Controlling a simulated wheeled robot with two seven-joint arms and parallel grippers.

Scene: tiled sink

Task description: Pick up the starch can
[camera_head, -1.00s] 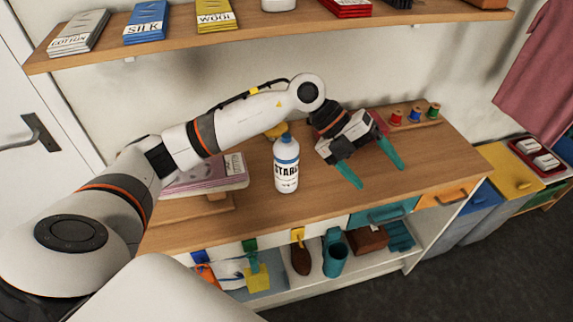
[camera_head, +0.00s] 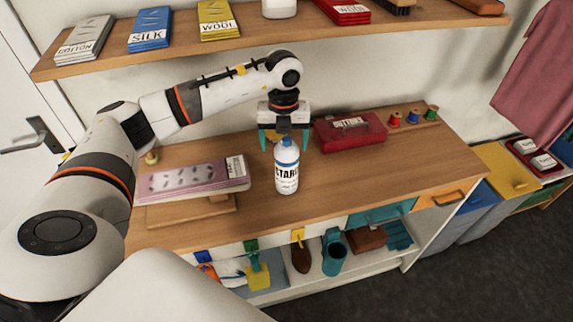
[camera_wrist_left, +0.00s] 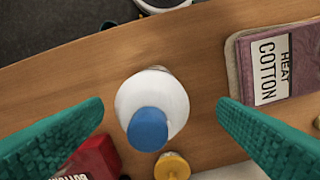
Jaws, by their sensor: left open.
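The starch can (camera_head: 287,172) is a white bottle with a blue cap and a dark label, upright on the wooden counter. My left gripper (camera_head: 286,141) points down behind and above it in the head view, with its teal fingers spread. In the left wrist view the can (camera_wrist_left: 152,107) is seen from above, between the two open fingers (camera_wrist_left: 160,125), touching neither. Its blue cap faces the camera. My right gripper is not in view.
A red box (camera_head: 349,132) is right of the gripper, with thread spools (camera_head: 413,117) beyond. A yellow-topped item (camera_wrist_left: 172,167) is near the can. A shelf (camera_head: 260,36) hangs above.

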